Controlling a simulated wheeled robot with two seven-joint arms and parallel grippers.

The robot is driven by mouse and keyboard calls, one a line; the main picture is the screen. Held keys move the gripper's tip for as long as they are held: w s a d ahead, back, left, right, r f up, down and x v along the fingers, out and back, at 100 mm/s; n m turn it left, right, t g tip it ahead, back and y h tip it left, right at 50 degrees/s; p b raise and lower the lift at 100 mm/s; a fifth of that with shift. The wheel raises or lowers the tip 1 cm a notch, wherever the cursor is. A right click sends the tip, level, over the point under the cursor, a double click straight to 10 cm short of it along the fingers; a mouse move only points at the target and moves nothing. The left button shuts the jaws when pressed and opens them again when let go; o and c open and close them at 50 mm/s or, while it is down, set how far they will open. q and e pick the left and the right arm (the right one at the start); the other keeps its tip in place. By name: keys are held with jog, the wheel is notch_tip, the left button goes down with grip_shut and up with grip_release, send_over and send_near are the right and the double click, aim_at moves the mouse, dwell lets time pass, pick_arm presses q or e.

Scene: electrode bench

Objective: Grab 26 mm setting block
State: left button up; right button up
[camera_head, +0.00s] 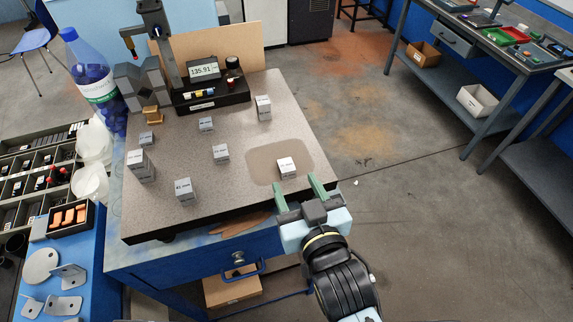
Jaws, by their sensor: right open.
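Several light grey setting blocks with white labelled tops stand on the speckled stone plate (185,222). One setting block (287,169) stands on a brownish patch near the plate's right edge; the labels are too small to read surely, so I cannot tell which is the 26 mm one. My right gripper (297,185) is open, with its two green fingers pointing at that block from the front. The block lies just beyond the fingertips, and nothing is held. My left gripper is not in view.
Other blocks stand at the front (185,191), left (140,166), middle (221,153) and back (206,125), with a tall one (263,107) at back right. The plate's right front is mostly clear.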

aim_at(284, 160)
jog(key=x, duration=0.9)
jog(key=shift+f+p, duration=0.15)
jog(key=shift+p, duration=0.25)
grip_shut()
